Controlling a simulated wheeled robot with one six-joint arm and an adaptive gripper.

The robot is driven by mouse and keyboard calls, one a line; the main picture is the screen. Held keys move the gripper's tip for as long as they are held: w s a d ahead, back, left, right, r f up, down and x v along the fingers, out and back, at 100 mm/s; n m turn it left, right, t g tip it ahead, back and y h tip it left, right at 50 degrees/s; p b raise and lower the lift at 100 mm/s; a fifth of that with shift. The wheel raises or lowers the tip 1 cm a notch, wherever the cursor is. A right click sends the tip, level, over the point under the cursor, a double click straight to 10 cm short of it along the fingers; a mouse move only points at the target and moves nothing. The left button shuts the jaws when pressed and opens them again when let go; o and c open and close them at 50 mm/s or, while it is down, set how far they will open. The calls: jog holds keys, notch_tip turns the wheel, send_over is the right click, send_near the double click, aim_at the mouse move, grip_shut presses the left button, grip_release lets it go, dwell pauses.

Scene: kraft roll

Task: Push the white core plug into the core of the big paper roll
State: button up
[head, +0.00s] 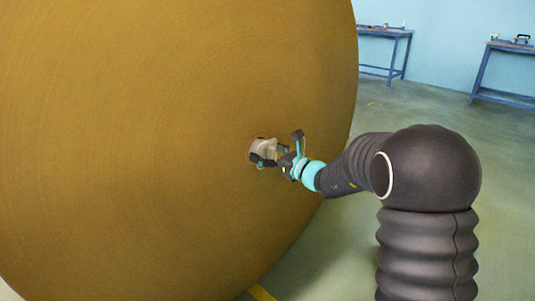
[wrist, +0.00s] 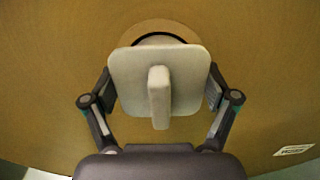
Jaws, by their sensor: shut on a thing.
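The big paper roll (head: 150,140) is brown and fills the left of the head view, its flat end facing me. Its core (wrist: 160,26) shows as a ring with a dark gap in the wrist view, partly hidden behind the plug. The white core plug (wrist: 132,75) has a square flange with an upright grip bar. It also shows at the core in the head view (head: 267,148). My gripper (wrist: 160,90) is shut on the plug, one finger at each side. The plug is in front of the core mouth and sits lower than the ring's top; whether it has entered cannot be told.
Two blue workbenches with small items stand along the far wall, one at the back middle (head: 385,34) and one at the back right (head: 505,48). The green floor between them is clear. A small white label (wrist: 294,150) is on the roll's face at lower right.

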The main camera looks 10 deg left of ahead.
jog(key=shift+b+x, duration=0.3)
jog(key=shift+x, duration=0.8)
dwell(0.6)
jog(key=shift+w+a+r, duration=0.2)
jog(key=shift+a+r, duration=0.05)
jog(key=shift+a, duration=0.1)
jog(key=c, duration=0.4)
jog(key=o, duration=1.4)
